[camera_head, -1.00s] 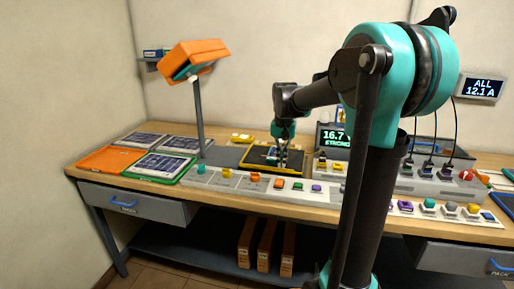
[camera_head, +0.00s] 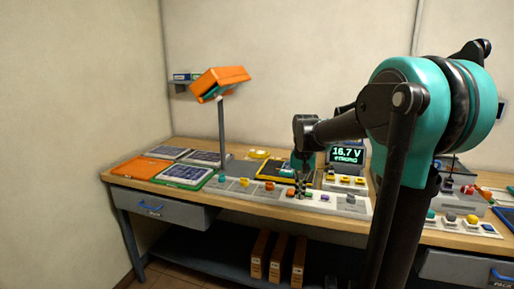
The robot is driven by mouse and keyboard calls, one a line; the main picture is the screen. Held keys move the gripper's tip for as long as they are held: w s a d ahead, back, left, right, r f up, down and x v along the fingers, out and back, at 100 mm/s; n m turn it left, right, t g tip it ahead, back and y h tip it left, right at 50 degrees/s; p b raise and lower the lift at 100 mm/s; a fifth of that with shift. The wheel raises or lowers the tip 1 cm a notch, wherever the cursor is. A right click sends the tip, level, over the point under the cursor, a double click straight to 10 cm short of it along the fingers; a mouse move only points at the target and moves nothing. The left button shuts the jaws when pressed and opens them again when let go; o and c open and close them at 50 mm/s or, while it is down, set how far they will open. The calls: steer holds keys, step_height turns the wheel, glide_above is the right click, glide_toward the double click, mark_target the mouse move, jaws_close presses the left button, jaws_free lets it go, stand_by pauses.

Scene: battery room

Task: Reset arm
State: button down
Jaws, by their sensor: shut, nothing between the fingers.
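My gripper (camera_head: 302,190) hangs point-down over the front strip of the workbench, by the coloured buttons. Its fingers are shut and hold nothing. It is small in this view, and I cannot tell whether the tips touch the strip. My arm reaches in from the right and hides part of the bench. Behind the gripper lies a yellow-edged dark tray (camera_head: 264,171) with a panel in it. A display (camera_head: 346,154) reading 16.7 V stands just right of the gripper.
The button strip (camera_head: 258,194) runs along the bench front. Solar panels (camera_head: 186,174) and an orange tray (camera_head: 139,168) lie at the bench's left end. A drawer (camera_head: 160,206) with a blue handle sits below.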

steer(key=s+d+f+n+t, duration=0.1)
steer(key=s+f+t, duration=0.1)
steer(key=s+f, duration=0.6)
steer(key=s+d+f+n+t, duration=0.2)
steer(key=s+f, duration=0.5)
steer(key=s, duration=0.5)
steer(key=shift+s+d+f, duration=0.3)
steer(key=shift+s+f, duration=0.1)
